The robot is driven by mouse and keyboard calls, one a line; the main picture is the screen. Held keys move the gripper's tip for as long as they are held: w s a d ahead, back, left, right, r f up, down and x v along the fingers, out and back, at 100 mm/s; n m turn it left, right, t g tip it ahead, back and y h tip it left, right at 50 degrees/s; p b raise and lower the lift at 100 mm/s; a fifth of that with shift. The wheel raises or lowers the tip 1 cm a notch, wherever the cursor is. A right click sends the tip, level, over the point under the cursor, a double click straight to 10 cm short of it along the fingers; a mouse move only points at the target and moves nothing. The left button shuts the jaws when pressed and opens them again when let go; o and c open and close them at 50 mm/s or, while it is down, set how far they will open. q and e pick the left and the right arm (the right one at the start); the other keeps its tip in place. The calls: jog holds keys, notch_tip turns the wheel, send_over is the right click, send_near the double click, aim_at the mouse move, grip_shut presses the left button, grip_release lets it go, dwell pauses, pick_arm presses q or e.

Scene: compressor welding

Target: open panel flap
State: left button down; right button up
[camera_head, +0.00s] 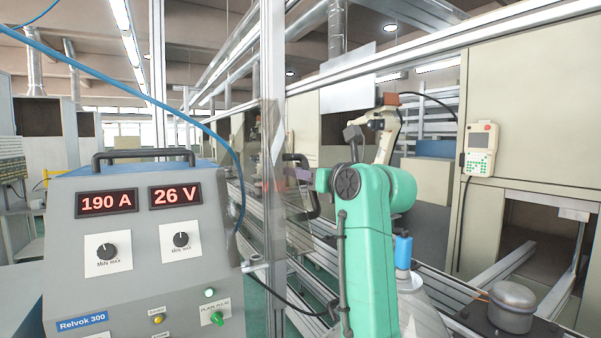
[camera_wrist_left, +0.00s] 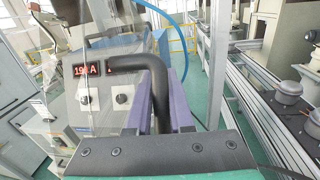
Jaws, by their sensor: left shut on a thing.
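The panel flap (camera_head: 270,150) is a clear sheet beside an aluminium post, and a black bar handle (camera_head: 313,192) stands on it. My left gripper (camera_head: 301,174) has purple fingers and is shut on this handle, at the end of my green arm. In the left wrist view the black handle (camera_wrist_left: 158,88) runs between the purple fingers of the left gripper (camera_wrist_left: 160,112). The flap's clear sheet is hard to make out there, and I cannot tell its exact angle. My right gripper is in neither view.
A grey welding power source (camera_head: 135,240) showing 190 A and 26 V stands close at the left. A blue cable (camera_head: 205,128) arcs over it. A beige cabinet with a teach pendant (camera_head: 482,150) is at the right. A grey compressor (camera_head: 512,305) sits on the line.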

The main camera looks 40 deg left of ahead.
pick_arm(q)
jog(key=c, duration=1.1)
grip_release()
jog(key=shift+s+a, duration=0.1)
jog(key=shift+s, duration=0.35)
jog(key=d+b, duration=0.1)
jog(key=d, duration=0.1)
jog(key=d+b, duration=0.1)
jog(key=d, duration=0.1)
jog(key=d+b, duration=0.1)
jog(key=d, duration=0.1)
jog(key=shift+s+d+f, duration=0.1)
jog(key=shift+s+f, duration=0.15)
jog(key=shift+f, duration=0.15)
jog(key=d, duration=0.2)
jog(key=s+d+b, duration=0.1)
jog(key=d, duration=0.2)
jog(key=d+b, duration=0.1)
jog(key=d, duration=0.2)
jog(key=shift+s+r, duration=0.35)
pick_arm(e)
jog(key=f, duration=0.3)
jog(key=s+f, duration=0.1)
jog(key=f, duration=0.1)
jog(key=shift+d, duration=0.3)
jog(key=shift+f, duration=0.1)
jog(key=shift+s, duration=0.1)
